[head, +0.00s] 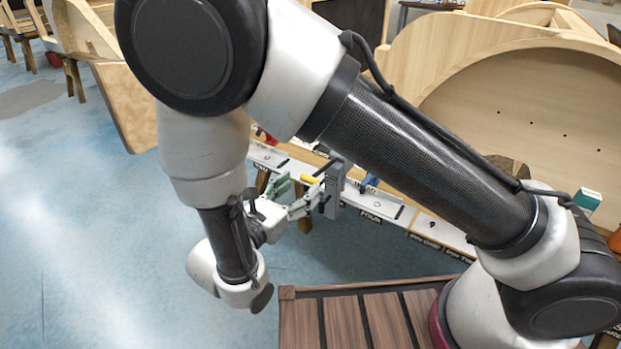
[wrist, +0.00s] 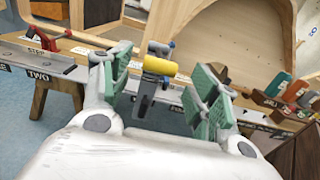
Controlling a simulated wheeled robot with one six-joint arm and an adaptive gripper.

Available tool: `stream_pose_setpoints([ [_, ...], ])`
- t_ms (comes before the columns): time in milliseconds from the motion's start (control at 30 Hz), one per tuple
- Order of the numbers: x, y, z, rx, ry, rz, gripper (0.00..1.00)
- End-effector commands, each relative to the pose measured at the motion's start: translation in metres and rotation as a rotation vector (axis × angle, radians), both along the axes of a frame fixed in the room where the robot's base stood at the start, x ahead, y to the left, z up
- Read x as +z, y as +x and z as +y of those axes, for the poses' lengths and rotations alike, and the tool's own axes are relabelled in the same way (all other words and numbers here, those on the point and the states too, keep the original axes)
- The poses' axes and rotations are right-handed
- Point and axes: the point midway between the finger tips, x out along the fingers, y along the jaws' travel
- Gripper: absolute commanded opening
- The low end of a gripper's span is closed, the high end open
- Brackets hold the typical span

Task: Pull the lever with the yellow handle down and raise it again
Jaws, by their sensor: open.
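The lever's yellow handle (wrist: 160,66) shows in the wrist view, midway between the fingers and a little beyond them, in front of a grey mount. In the head view the yellow handle (head: 310,179) sits beside the grey mount (head: 333,190) on the long white rail. My gripper (wrist: 161,97) is open, with one green-padded finger on each side of the handle's line. It also shows in the head view (head: 296,198), just left of the mount. I see no finger touching the handle. The lever's lower part is partly hidden.
The labelled white rail (head: 378,204) runs across the bench, with a red-handled device (wrist: 43,42) on it at left. Green and orange items (wrist: 285,90) stand at right. A large curved wooden frame (head: 520,100) rises behind. Blue floor (head: 80,220) is clear at left.

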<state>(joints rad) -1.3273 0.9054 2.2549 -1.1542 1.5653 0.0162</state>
Motion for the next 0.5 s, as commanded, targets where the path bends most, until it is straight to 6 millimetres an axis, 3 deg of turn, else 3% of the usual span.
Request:
stream_pose_setpoints([
  [200,0.0,0.028,-0.023,-0.004,0.001,0.0,0.61],
  [500,0.0,0.039,-0.031,-0.002,0.002,0.001,0.61],
])
